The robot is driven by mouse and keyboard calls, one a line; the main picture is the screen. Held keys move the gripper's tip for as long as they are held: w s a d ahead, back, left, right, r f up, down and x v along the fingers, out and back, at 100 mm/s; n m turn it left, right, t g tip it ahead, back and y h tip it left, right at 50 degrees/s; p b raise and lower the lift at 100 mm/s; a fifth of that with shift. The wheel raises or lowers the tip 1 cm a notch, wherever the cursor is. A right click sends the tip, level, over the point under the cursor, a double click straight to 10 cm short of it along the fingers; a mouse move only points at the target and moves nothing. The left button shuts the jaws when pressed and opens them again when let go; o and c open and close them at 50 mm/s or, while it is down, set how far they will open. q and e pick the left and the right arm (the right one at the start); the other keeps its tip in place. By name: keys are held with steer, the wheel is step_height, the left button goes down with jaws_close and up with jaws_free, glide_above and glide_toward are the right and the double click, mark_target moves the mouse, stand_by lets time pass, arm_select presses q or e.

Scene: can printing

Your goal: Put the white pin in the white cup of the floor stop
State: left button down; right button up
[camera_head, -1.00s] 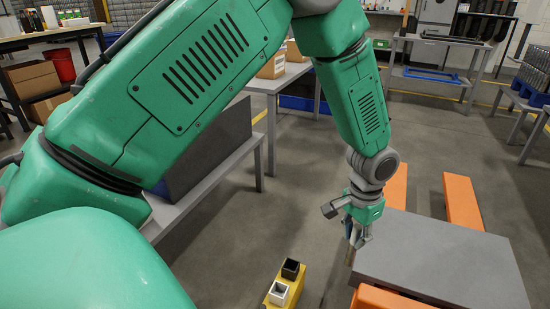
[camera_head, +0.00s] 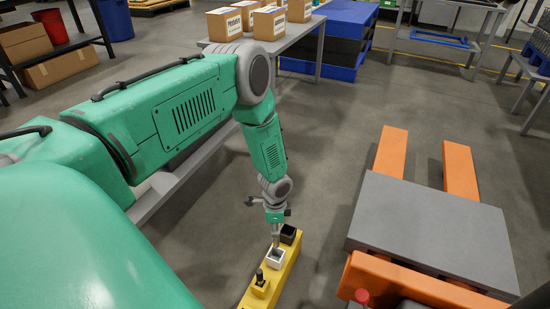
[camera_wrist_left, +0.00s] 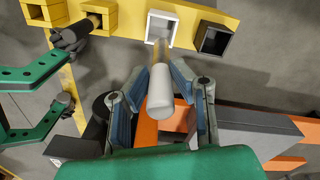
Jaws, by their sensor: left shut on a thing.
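My left gripper (camera_head: 275,228) reaches down over the yellow floor stop (camera_head: 281,283). In the left wrist view its two blue-grey fingers (camera_wrist_left: 160,92) are shut on the white pin (camera_wrist_left: 161,98), a pale cylinder with a tan shaft at its far end. The shaft points towards the white cup (camera_wrist_left: 162,28) and overlaps its near edge in that view. In the head view the white cup (camera_head: 276,258) is right below the gripper. I cannot tell whether the shaft is inside the cup or above it.
A black cup (camera_head: 289,234) stands on the floor stop beyond the white one, and a dark pin (camera_head: 259,276) stands in the near end. An orange pallet truck (camera_head: 392,150) bearing a grey slab (camera_head: 430,225) is at the right, with bare floor between.

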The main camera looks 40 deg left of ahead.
mark_target(275, 245)
arm_select(q)
step_height(275, 245, down, 10)
steer(key=b, duration=0.4)
steer(key=shift+f+b, duration=0.2)
steer(key=shift+b, duration=0.15)
steer(key=c, duration=1.4)
jaws_free()
steer(key=shift+s, duration=0.1)
steer(key=shift+r, duration=0.15)
